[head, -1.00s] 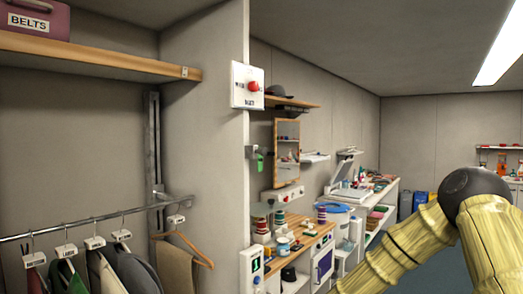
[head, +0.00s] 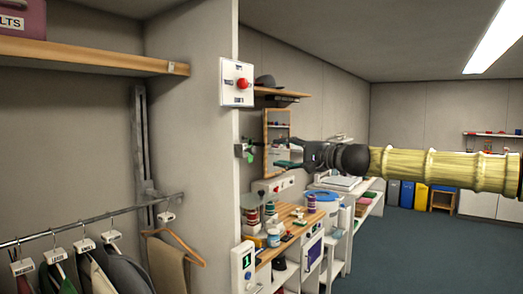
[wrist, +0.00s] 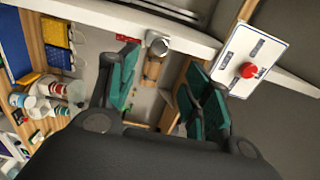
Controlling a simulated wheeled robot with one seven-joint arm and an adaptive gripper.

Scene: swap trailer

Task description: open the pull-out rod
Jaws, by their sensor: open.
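The pull-out rod shows as a short grey metal knob (wrist: 158,46) on the white panel edge in the wrist view. In the head view it is a small grey piece (head: 239,150) on the partition's end, below the red-button plate. My gripper (wrist: 163,82) is open, with its teal fingers on either side of the view and the knob between and beyond their tips. No finger visibly touches it. In the head view my gripper (head: 270,155) reaches left toward the partition edge and partly covers what is behind it.
A white plate with a red button (head: 238,83) sits just above the knob. A hanging rail (head: 95,219) with clothes is at left, under a wooden shelf (head: 90,55). A cluttered workbench (head: 290,222) stands below my gripper. The floor (head: 400,245) at right is clear.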

